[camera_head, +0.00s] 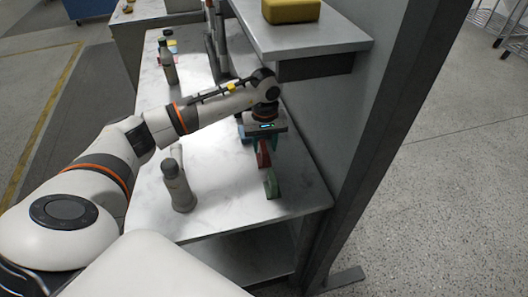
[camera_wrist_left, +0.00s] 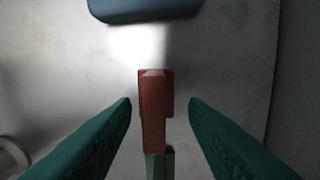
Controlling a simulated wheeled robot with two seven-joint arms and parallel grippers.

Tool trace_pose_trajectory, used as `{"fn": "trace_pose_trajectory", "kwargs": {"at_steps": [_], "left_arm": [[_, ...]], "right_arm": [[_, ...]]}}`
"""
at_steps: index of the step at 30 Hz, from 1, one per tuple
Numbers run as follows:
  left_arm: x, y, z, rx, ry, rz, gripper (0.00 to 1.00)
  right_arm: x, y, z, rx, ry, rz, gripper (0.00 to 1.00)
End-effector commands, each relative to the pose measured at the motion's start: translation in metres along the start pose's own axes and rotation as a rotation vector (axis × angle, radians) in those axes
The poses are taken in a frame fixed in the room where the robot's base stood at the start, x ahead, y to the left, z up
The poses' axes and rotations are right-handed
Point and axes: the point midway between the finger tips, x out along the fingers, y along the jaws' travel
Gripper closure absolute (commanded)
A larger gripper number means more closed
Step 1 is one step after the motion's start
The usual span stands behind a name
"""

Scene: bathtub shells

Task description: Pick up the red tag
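The red tag (camera_wrist_left: 154,105) is a small upright-looking block in the middle of the left wrist view. In the head view the red tag (camera_head: 263,153) shows below my left gripper (camera_head: 266,146), partly hidden by it. My left gripper (camera_wrist_left: 160,101) is open, with its green fingers on either side of the red tag and a visible gap on each side. I cannot tell how far the fingertips are above the tag's level. My right gripper is not in view.
A green block (camera_head: 270,184) stands close to the red tag on the near side, and a blue object (camera_wrist_left: 145,8) lies beyond it. A grey bottle (camera_head: 178,187) stands left on the white table (camera_head: 225,205). A shelf (camera_head: 300,38) overhangs the table behind my arm.

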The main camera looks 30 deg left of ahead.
Motion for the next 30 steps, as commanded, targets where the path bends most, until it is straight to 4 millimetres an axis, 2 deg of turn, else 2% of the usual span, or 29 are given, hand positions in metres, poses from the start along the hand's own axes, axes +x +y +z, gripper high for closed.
{"fn": "trace_pose_trajectory", "kwargs": {"at_steps": [1,3,9,15,20,21,30], "left_arm": [[0.005,0.003,-0.001,-0.001,0.006,0.003,0.6],[0.017,0.004,-0.001,-0.002,0.005,0.003,0.6],[0.036,0.004,0.0,-0.001,0.002,0.001,0.6],[0.037,0.003,0.0,0.0,0.001,0.0,0.6],[0.036,0.003,0.0,0.0,0.001,0.0,0.85],[0.036,0.003,0.0,0.0,0.001,0.0,0.87],[0.029,0.003,0.001,0.0,-0.002,-0.002,0.87]], "right_arm": [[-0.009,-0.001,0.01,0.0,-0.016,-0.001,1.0],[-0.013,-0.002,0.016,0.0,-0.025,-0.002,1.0],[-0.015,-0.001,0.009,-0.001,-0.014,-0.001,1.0],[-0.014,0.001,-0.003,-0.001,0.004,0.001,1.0],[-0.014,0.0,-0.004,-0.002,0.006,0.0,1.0],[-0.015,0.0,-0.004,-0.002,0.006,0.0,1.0],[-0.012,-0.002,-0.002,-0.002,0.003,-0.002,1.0]]}}
